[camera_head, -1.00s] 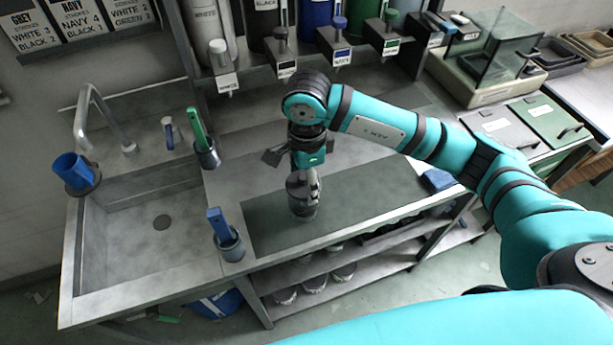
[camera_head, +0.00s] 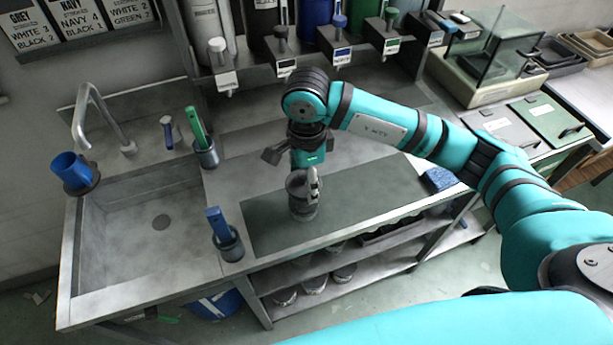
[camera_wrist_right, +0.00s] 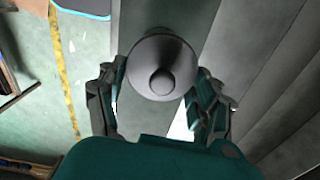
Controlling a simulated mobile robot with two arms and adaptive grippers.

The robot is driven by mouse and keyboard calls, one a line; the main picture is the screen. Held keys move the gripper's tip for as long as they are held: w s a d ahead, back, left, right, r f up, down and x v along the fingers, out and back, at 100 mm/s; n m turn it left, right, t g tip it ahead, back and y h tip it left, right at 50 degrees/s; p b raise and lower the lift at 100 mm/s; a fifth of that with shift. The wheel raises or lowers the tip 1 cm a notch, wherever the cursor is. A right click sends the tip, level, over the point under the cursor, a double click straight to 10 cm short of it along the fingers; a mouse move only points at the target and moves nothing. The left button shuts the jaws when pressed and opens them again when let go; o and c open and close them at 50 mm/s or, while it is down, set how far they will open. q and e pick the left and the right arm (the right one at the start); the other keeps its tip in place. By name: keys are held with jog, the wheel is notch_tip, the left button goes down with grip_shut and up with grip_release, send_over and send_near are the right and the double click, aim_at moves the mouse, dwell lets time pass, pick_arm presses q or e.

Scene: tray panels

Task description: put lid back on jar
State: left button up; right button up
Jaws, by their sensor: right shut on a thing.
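My right gripper (camera_head: 308,182) points down over the dark mat on the steel counter and is shut on a grey round lid with a knob. In the right wrist view the lid (camera_wrist_right: 180,52) sits between the two fingers of the gripper (camera_wrist_right: 158,92). The jar (camera_head: 303,211) stands upright on the mat directly below the gripper. The fingers hide much of the lid and the jar's upper part in the head view. I cannot tell whether the lid touches the jar's rim. My left gripper is not in view.
A holder with a blue-handled tool (camera_head: 229,246) stands left of the mat by the sink (camera_head: 150,225). A green-handled tool (camera_head: 196,128) stands behind it. A blue sponge (camera_head: 438,180) lies at the mat's right end. Dispensers line the back.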

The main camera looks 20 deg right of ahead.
jog(key=shift+f+b, duration=0.2)
jog(key=shift+b, duration=1)
dwell(1.6)
jog(key=o, duration=1.1)
jog(key=shift+r, duration=0.15)
jog(key=shift+r+p, duration=1.55)
jog(key=shift+r, duration=1.85)
grip_shut()
